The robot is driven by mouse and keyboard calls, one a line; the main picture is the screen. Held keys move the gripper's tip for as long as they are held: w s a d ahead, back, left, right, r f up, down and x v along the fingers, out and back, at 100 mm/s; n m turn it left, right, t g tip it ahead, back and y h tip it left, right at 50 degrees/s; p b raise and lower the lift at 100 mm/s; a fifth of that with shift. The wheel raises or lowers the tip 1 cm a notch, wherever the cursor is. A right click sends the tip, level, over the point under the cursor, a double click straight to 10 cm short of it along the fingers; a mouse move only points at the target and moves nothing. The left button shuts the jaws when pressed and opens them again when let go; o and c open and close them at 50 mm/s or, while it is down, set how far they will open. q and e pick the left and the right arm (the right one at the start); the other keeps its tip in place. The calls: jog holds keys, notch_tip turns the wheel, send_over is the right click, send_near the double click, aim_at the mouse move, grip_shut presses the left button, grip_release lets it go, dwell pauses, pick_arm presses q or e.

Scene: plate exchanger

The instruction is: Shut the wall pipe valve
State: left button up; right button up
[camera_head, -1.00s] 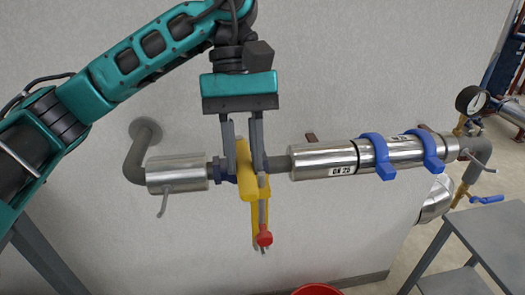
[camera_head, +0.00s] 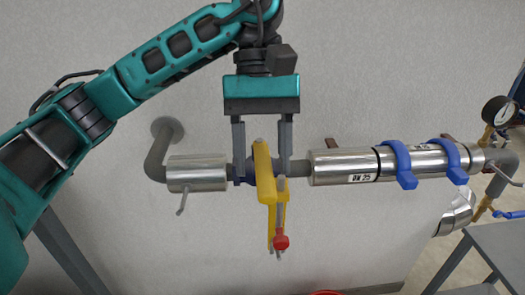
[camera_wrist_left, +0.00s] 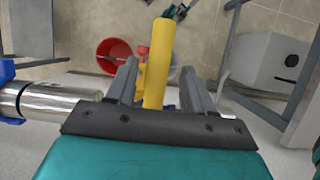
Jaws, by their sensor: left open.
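The wall pipe valve has a dark blue body (camera_head: 240,171) on the grey pipe and a long yellow handle (camera_head: 264,172) crossing in front of the pipe. A second yellow piece (camera_head: 279,212) with a red part (camera_head: 281,242) hangs below it. My left gripper (camera_head: 262,165) points down from above, open, with one finger on each side of the yellow handle. In the left wrist view the yellow handle (camera_wrist_left: 160,55) stands between the two spread fingers (camera_wrist_left: 160,95), with gaps on both sides. Part of the valve body is hidden behind the handle and fingers. My right gripper is not in view.
Shiny insulated pipe sections (camera_head: 198,173) lie left and right of the valve, with blue clamps (camera_head: 398,163) on the right one. A pressure gauge (camera_head: 498,110) is at far right. A grey table (camera_head: 500,245) stands lower right. A red bucket (camera_wrist_left: 101,58) is on the floor.

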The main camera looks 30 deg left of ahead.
aim_at(261, 147)
pick_arm(q)
jog(key=p+v, duration=0.5)
jog(key=v, duration=0.8)
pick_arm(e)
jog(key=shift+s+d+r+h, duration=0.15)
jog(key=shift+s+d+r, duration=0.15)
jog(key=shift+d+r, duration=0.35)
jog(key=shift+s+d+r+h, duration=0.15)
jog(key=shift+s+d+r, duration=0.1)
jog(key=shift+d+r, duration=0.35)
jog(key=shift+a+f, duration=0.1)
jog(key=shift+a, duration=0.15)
pick_arm(q)
jog(key=shift+s+f, duration=0.1)
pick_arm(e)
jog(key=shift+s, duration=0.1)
